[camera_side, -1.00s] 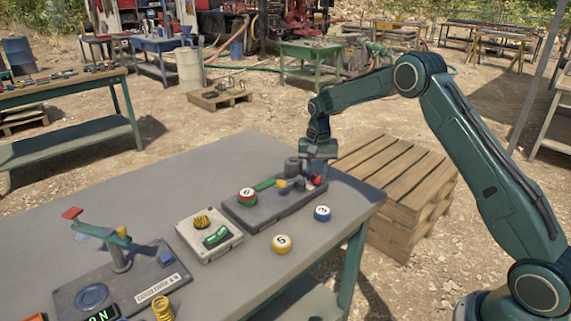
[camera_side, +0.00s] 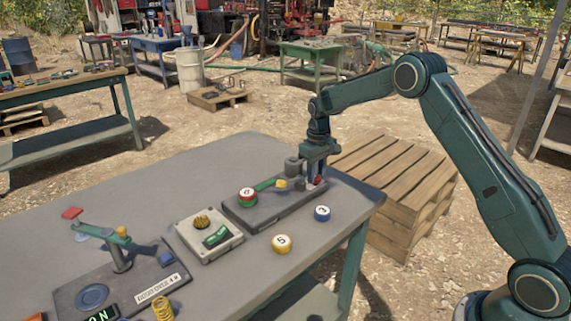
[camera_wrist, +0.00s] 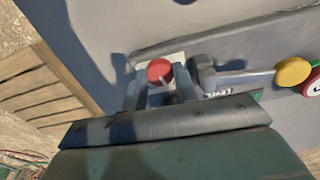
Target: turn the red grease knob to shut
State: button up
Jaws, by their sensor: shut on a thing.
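The red grease knob (camera_wrist: 160,70) is round, with a pale line on its top. It sits at the right end of the dark base plate (camera_side: 240,222) and shows only as a small red patch in the side view (camera_side: 318,180). My gripper (camera_wrist: 158,84) is over it from above, with one finger on each side, shut on the knob. In the side view my gripper (camera_side: 315,178) hides much of the knob.
Beside the knob is a grey post (camera_side: 292,166).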

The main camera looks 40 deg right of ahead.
aim_at(316, 177)
jog(key=shift+n, duration=1.6)
jog(key=o, duration=1)
jog(key=shift+r, duration=0.15)
notch_tip(316, 177, up, 14)
jog(key=shift+f, duration=0.2)
jog(key=shift+r, duration=0.1)
